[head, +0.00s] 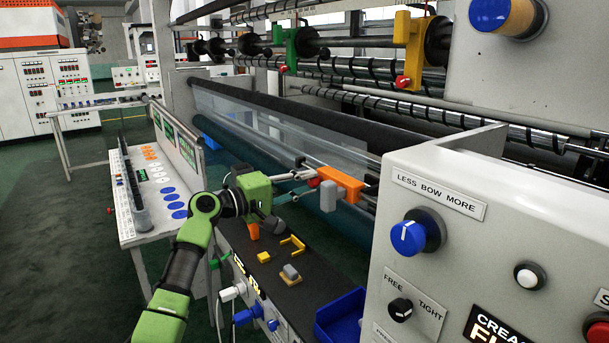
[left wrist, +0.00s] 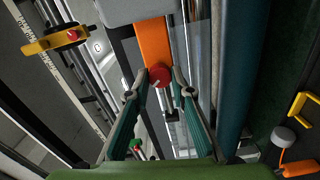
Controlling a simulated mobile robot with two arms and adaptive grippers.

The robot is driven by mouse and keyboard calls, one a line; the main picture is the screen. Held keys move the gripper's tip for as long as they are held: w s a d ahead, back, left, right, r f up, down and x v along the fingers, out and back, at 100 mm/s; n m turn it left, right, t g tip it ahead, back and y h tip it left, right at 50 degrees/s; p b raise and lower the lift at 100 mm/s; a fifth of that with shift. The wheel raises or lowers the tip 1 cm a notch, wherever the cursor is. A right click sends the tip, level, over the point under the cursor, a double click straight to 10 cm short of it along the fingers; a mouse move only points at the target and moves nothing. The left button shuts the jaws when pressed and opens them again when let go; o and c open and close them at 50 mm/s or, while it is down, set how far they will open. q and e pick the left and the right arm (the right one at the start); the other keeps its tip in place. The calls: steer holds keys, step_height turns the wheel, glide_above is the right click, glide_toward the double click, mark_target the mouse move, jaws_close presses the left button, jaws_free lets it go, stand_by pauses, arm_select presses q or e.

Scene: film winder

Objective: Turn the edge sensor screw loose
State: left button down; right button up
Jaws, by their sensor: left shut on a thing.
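The orange edge sensor bracket (head: 341,184) sits on a rail beside the film web, with a grey block (head: 327,196) below it. Its small red screw (head: 314,182) faces my left gripper (head: 303,184). In the left wrist view the red screw (left wrist: 160,75) sits at the end of the orange bracket (left wrist: 155,42), between the tips of my left gripper (left wrist: 161,82). The fingers are closed on the screw's sides, and a pale mark shows on its face. My right gripper is not in view.
A dark bench (head: 285,293) below my left arm holds yellow and grey parts, with a blue bin (head: 341,318) at its right end. A control panel with a blue knob (head: 408,237) stands at the front right. Rollers (head: 370,104) run behind the bracket.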

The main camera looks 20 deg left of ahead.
arm_select(q)
steer(key=n+p, duration=0.2)
steer(key=n, duration=0.1)
steer(key=shift+d+r, duration=0.1)
steer(key=shift+r, duration=0.1)
steer(key=shift+n+p, duration=0.35)
steer(key=shift+n, duration=0.05)
steer(key=shift+f, duration=0.1)
steer(key=c, duration=2.1)
jaws_free()
steer(key=o, duration=0.3)
steer(key=shift+w+d+f, duration=0.1)
steer(key=shift+s+a, duration=0.35)
steer(key=v, duration=1.1)
